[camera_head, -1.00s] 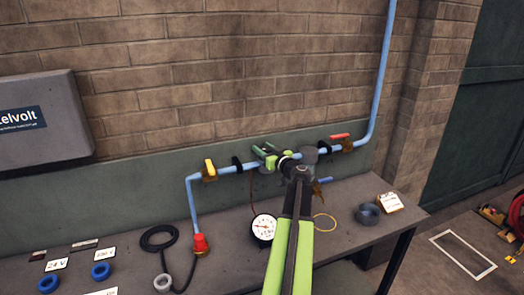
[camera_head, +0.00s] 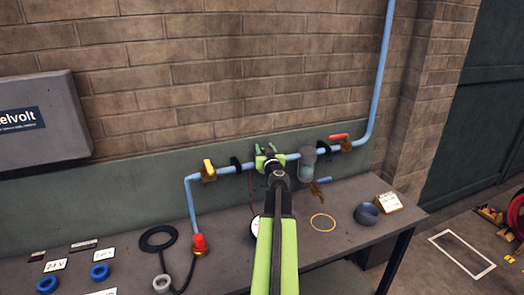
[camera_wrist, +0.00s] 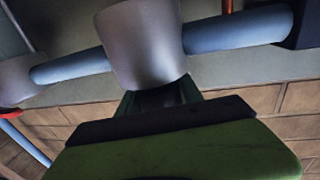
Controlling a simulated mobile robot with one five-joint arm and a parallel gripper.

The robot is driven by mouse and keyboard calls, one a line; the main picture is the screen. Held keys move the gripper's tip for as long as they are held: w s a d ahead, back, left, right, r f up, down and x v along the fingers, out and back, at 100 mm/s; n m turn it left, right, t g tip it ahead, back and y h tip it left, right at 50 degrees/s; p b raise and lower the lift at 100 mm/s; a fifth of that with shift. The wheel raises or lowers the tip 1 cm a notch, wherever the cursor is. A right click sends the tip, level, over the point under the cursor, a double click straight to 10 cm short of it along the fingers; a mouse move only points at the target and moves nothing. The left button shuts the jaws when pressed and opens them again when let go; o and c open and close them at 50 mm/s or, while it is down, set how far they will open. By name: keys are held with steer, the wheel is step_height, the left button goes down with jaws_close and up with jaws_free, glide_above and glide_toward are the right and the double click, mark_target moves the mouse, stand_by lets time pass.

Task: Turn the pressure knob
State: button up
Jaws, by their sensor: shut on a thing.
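My gripper (camera_head: 268,160) is at the blue pipe on the wall, left of a grey bowl-shaped fitting (camera_head: 307,160). It is shut on the pressure knob, which it hides in the head view. In the wrist view a grey cylindrical body (camera_wrist: 145,45) on the pipe stands right at my jaws, with a dark part between them; the knob's edges and how far it is turned cannot be made out. A white pressure gauge (camera_head: 254,226) on the bench is mostly hidden behind my arm.
A yellow-handled valve (camera_head: 209,168) is on the pipe to the left, a red-handled valve (camera_head: 339,137) to the right.

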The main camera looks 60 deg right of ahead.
steer(key=m+g+h, duration=0.1)
steer(key=g, duration=0.1)
steer(key=m+g+h, duration=0.1)
steer(key=m+g, duration=0.1)
steer(key=m+g+h, duration=0.2)
steer(key=g, duration=0.1)
steer(key=shift+s+d, duration=0.25)
steer(key=shift+d, duration=0.05)
steer(key=m+g, duration=0.2)
steer(key=g, duration=0.1)
steer(key=m+g, duration=0.1)
steer(key=shift+s+d+g+h, duration=0.1)
steer(key=shift+s+g+h, duration=0.25)
steer(key=shift+g+h, duration=0.05)
steer(key=shift+s+m+g, duration=0.25)
steer(key=shift+m+g, duration=0.75)
steer(key=shift+g, duration=0.3)
steer(key=shift+s+g, duration=0.1)
steer(key=shift+g, duration=0.2)
steer(key=o, duration=1.4)
steer(key=shift+c, duration=0.2)
